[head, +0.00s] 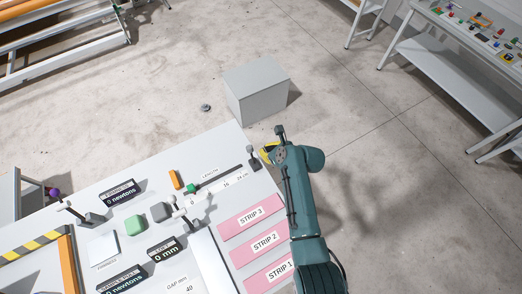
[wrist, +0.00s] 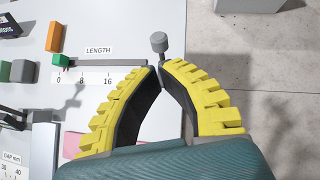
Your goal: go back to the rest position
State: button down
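My gripper (wrist: 160,68) has yellow ribbed fingers with dark inner pads. In the wrist view their tips come together and nothing shows between the pads. In the head view my gripper (head: 264,153) is at the right edge of the white table (head: 130,175), at the end of my teal arm. A grey-knobbed post (head: 252,152) stands close to the left of the fingertips. In the wrist view this knob (wrist: 159,42) shows just beyond the tips; whether the tips touch its stem is hard to tell. No marker for a rest position shows.
Pink strips (head: 250,222) lie on the table beside my arm. The length scale (head: 215,187), a green block (head: 135,225), a grey block (head: 160,212) and an orange block (head: 175,180) lie left. A grey box (head: 257,90) stands on the floor behind. Floor to the right is clear.

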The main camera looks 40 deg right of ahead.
jog(key=shift+s+d+r, duration=0.1)
jog(key=shift+s+r, duration=0.1)
jog(key=shift+r, duration=0.35)
jog(key=shift+s+r, duration=0.2)
jog(key=shift+r, duration=0.3)
